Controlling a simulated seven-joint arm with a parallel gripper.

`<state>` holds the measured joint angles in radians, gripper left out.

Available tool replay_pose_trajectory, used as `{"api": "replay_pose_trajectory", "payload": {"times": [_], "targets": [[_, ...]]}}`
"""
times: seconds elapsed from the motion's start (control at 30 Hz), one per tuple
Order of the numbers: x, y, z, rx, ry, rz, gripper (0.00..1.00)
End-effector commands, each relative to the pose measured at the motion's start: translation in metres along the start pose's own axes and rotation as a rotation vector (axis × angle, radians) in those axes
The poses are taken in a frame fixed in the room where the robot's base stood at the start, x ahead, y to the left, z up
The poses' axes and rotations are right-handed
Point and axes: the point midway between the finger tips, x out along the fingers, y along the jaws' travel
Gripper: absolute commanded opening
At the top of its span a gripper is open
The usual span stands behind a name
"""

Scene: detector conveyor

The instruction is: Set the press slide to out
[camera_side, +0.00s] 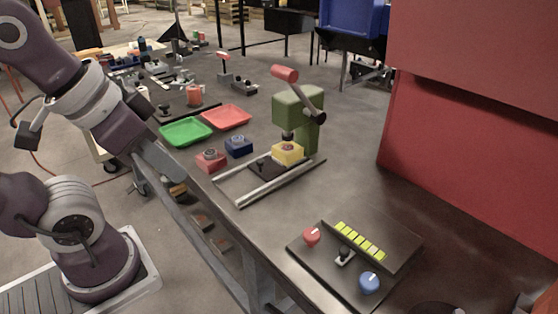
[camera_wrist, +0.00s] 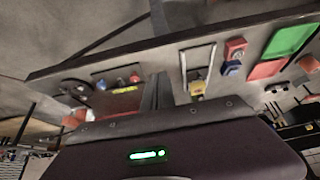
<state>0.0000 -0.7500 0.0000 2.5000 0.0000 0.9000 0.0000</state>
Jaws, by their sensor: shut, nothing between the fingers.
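The press (camera_side: 304,112) is a green body with a red-tipped lever, standing at the back of the bench. Its slide (camera_side: 264,168) is a dark plate with a small black knob, lying between two pale rails (camera_side: 241,200). A yellow block (camera_side: 288,152) sits at the plate's press end, close under the ram; whether they touch I cannot tell. The yellow block also shows between the rails in the wrist view (camera_wrist: 197,87). My gripper (camera_side: 178,172) is shut and empty, left of the rails near the bench's front edge, apart from the slide. In the wrist view my gripper (camera_wrist: 157,92) points toward the bench.
A red block (camera_side: 210,160) and a blue block (camera_side: 238,146) stand left of the rails. Green (camera_side: 186,131) and red (camera_side: 227,117) trays lie behind them. A control panel (camera_side: 325,262) with knobs is at the front right. Bare bench lies between rails and panel.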

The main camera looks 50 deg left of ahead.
Motion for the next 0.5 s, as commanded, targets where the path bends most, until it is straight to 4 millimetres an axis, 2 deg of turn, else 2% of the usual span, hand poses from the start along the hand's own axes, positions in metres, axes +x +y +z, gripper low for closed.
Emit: {"api": "replay_pose_trajectory", "payload": {"times": [0.27,0.37,0.47,0.5], "targets": [[0.0,0.0,0.0,0.0,0.0,0.0,0.0],[0.0,-0.001,-0.003,0.004,-0.006,-0.002,0.16],[0.005,-0.007,-0.026,0.035,-0.059,-0.015,0.35],[0.01,-0.013,-0.043,0.058,-0.096,-0.023,0.41]]}}
